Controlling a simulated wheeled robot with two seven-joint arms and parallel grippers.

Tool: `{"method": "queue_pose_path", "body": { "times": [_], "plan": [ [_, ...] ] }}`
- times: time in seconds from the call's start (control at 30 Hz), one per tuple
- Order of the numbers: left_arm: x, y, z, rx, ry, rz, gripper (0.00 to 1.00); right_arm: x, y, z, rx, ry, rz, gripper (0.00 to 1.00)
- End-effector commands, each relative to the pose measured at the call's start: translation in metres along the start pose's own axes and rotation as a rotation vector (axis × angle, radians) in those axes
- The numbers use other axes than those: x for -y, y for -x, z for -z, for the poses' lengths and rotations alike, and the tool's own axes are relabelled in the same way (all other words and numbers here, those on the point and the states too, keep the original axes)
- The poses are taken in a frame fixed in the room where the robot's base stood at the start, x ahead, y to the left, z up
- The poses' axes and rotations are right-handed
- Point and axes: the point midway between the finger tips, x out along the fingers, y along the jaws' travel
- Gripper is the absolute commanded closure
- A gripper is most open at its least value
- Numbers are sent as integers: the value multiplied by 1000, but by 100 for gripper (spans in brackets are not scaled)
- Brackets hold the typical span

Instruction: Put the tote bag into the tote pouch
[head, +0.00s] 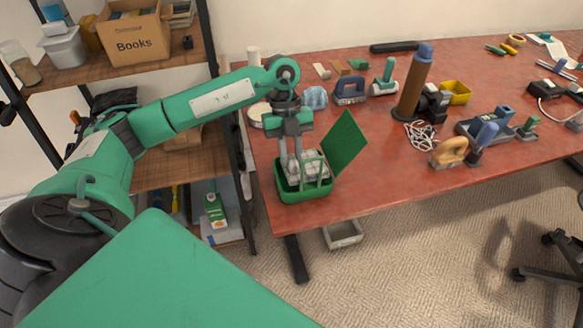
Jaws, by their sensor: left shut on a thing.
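A green open box with a raised flap-like lid, which I take for the tote pouch (304,194), stands at the near left corner of the red table. A pale grey bundle, which I take for the tote bag (314,167), shows inside its opening, between the rim and the lid. My left gripper (291,172) points down into the box and is shut on the pale bundle. The fingertips are partly hidden by the box and the bundle, so I cannot tell whether the bundle touches the bottom. My right gripper is not in view.
The red table (365,180) is bare just right of the box. Behind stand a brown cylinder (415,85), a yellow bin (456,92), a white cord (419,134) and several tools. A ladder shelf with a Books box (134,36) is at the left. A chair stands at the right.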

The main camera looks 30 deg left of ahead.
Motion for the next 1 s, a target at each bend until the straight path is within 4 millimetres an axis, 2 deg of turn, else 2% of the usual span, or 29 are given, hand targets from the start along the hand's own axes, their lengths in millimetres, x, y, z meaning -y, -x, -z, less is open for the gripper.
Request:
{"method": "queue_pose_path", "body": {
  "times": [0.23,0.43,0.67,0.7,0.77,0.8,1.0],
  "plan": [
    [0,-18,-7,-2,0,0,100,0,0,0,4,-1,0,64],
    [0,-45,-18,-2,0,-1,100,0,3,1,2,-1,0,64],
    [-1,-51,-20,-2,0,-3,100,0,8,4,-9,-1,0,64],
    [-1,-52,-20,-3,0,-5,73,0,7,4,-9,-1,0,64],
    [-1,-52,-20,-3,0,-5,61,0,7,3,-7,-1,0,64],
    [-1,-52,-20,-3,0,-4,57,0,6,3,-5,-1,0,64],
    [0,-50,-20,-1,0,-1,57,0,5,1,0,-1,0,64]
  ]
}}
